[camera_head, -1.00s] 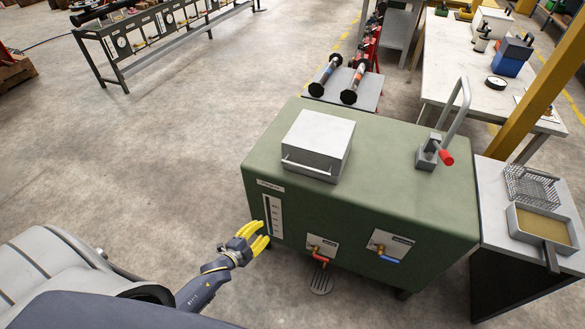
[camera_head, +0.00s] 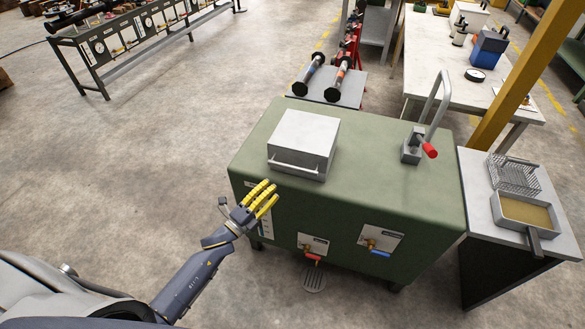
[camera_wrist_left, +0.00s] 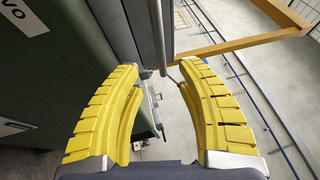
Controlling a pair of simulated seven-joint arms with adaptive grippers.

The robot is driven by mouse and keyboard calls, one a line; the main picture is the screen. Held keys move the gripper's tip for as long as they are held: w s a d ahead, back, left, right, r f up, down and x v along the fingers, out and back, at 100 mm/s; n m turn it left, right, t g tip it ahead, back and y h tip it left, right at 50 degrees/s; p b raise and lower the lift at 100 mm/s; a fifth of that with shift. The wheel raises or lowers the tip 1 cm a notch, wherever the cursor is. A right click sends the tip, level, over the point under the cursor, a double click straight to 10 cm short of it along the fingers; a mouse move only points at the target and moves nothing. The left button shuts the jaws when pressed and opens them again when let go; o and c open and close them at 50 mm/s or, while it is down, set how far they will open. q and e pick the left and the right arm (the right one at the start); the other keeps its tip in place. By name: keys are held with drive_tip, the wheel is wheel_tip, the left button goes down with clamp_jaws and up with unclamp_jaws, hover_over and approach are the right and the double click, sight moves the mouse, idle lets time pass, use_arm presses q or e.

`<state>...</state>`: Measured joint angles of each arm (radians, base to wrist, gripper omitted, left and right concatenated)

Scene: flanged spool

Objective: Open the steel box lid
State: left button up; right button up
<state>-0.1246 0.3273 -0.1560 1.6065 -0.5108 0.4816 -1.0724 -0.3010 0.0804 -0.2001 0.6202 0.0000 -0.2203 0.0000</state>
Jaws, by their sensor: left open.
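The steel box (camera_head: 306,137) with a flat lid sits on top of the green cabinet (camera_head: 365,165), near its left end. The lid looks shut. A bar handle (camera_head: 296,169) runs along the box's front side. My left gripper (camera_head: 266,193), with yellow fingers, is open and empty at the cabinet's front left edge. It is below and left of the handle, apart from it. In the left wrist view the open fingers (camera_wrist_left: 161,77) have a grey metal edge beyond them; I cannot tell what it belongs to. My right gripper is not in view.
A grey lever with a red knob (camera_head: 430,151) stands on the cabinet's right end. Red (camera_head: 313,257) and blue (camera_head: 381,254) valve handles stick out of its front. A side table (camera_head: 478,185) with a wire basket and tray stands at right.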

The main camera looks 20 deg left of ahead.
sight(292, 166)
use_arm(q)
drive_tip(key=x, duration=1.1)
drive_tip(key=shift+w, duration=0.2)
clamp_jaws()
drive_tip(key=shift+r, duration=0.1)
